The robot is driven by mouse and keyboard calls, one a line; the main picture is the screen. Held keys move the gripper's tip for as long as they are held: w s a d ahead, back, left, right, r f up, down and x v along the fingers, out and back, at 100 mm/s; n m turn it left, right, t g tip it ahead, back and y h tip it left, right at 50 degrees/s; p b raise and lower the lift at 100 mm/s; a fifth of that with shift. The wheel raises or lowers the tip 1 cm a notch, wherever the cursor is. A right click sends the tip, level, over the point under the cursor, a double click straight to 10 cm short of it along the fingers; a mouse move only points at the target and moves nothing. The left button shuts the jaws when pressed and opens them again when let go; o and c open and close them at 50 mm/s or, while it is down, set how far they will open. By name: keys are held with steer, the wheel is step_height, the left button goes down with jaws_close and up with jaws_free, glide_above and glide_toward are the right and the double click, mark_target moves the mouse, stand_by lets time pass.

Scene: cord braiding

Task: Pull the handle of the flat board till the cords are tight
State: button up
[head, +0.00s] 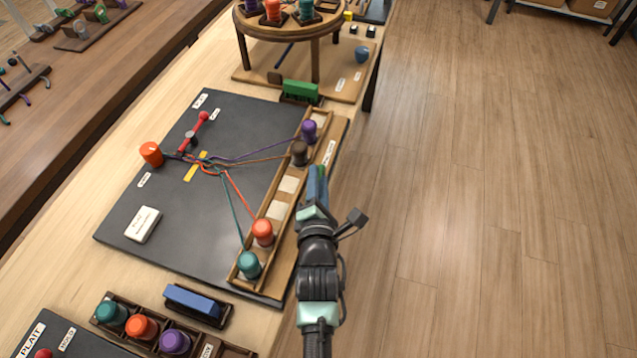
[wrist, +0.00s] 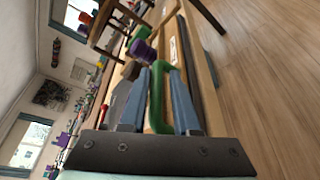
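The flat dark board (head: 190,226) lies on the table. A wooden rack (head: 283,190) along its right side holds purple (head: 309,130), brown (head: 299,153), orange (head: 263,232) and teal (head: 249,264) bobbins. Their cords run left to a crossing near a yellow mark (head: 190,173); the purple cord bows slightly, and the orange and teal cords look nearly straight. My gripper (head: 317,183) is at the rack's right edge. In the wrist view a green bent handle (wrist: 163,78) stands between my blue-grey fingers (wrist: 160,95). Whether they press on it is unclear.
A red lever (head: 196,130), an orange peg (head: 151,154) and a white block (head: 142,224) are on the board. A round stand (head: 284,32) is behind, and a bobbin tray (head: 150,330) in front. Open floor (head: 480,200) lies to the right.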

steer(key=v, duration=1.3)
steer(key=w+r+m+t+p, duration=0.1)
steer(key=w+r+m+t, duration=0.2)
steer(key=r, duration=0.8)
steer(key=w+r+m+t+p, duration=0.1)
steer(key=w+r+m+p, duration=0.3)
steer(key=r, duration=0.7)
steer(key=w+r+m+t+b, duration=0.15)
steer(key=r+m, duration=0.35)
steer(key=r, duration=0.6)
steer(key=s+r+m+t+p, duration=0.1)
steer(key=s+r+m+t, duration=0.2)
steer(key=r, duration=1.2)
steer(key=s+r+m+t+p, duration=0.2)
steer(key=s+r+m, duration=0.6)
steer(key=r, duration=0.8)
steer(key=shift+a+m+t, duration=0.15)
steer(key=shift+m+t, duration=0.45)
steer(key=shift+t, duration=0.05)
